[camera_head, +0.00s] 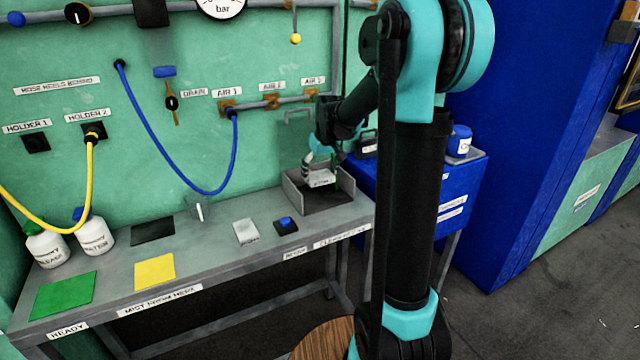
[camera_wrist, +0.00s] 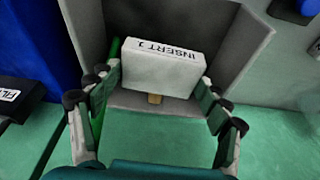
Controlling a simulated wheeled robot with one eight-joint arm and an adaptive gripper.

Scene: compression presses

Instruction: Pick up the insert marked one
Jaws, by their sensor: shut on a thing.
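The insert marked one is a pale grey-white block with "INSERT 1" in black on its top edge (camera_wrist: 160,68). In the wrist view it sits between the two fingers of my gripper (camera_wrist: 160,95), which is shut on it from both sides. In the head view my gripper (camera_head: 320,168) is at the grey open-topped bin (camera_head: 335,205) at the right end of the bench, with the pale insert (camera_head: 320,179) at its fingertips. I cannot tell whether the insert's underside touches the bin floor.
The bin walls (camera_wrist: 240,48) stand close around the fingers. A blue cabinet (camera_head: 415,195) is right of the bench. A blue button (camera_head: 286,222), a pale block (camera_head: 246,232) and a yellow mat (camera_head: 155,271) lie left on the bench. A blue hose (camera_head: 160,145) hangs behind.

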